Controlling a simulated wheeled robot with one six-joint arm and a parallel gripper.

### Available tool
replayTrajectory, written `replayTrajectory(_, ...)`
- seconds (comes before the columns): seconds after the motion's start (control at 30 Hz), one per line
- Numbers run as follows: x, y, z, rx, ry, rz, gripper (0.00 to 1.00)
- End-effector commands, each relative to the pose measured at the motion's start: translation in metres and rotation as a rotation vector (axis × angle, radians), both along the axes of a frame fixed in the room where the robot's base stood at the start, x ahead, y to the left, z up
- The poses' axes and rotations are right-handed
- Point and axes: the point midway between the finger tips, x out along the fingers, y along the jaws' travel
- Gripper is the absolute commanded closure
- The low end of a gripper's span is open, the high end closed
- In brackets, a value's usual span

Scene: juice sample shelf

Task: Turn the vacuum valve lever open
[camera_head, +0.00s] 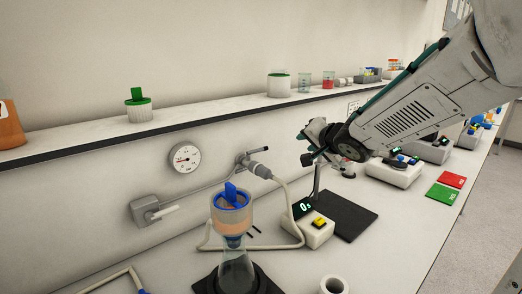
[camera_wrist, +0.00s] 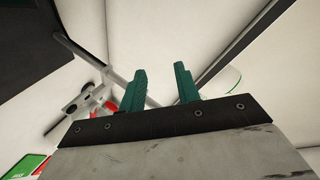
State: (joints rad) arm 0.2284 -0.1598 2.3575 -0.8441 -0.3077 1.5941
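A grey valve box (camera_head: 143,209) is fixed low on the wall at the left in the head view. Its pale lever (camera_head: 164,214) sticks out to the right, roughly level and slightly tilted. A pipe runs from the box past a round gauge (camera_head: 185,157) to a wall nozzle (camera_head: 245,158). My gripper (camera_head: 305,147) is well to the right of the lever, apart from it, above the bench. In the wrist view its two green fingers (camera_wrist: 162,85) stand apart with nothing between them. The lever does not clearly show in the wrist view.
A filter funnel with a blue clamp (camera_head: 231,198) stands on a flask (camera_head: 237,272) in front of the wall. A hose (camera_head: 287,200) loops beside a timer box (camera_head: 314,230). A shelf (camera_head: 200,116) runs above the valve.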

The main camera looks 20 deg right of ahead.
Motion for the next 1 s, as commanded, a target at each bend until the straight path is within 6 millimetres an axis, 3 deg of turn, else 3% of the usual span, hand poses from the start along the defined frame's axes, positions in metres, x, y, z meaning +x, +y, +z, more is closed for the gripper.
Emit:
replayTrajectory(0.03, 0.015, 0.006, -0.008, 0.105, -0.028, 0.049, 0.68)
replayTrajectory(0.13, 0.032, 0.026, -0.016, 0.337, -0.054, 0.163, 0.68)
replayTrajectory(0.3, 0.035, 0.051, -0.028, 0.639, -0.003, 0.317, 0.68)
replayTrajectory(0.4, 0.033, 0.058, -0.031, 0.732, 0.03, 0.363, 0.68)
replayTrajectory(0.57, 0.04, 0.069, -0.034, 0.778, 0.048, 0.387, 0.68)
replayTrajectory(1.0, 0.088, 0.106, -0.045, 0.775, 0.047, 0.384, 0.68)
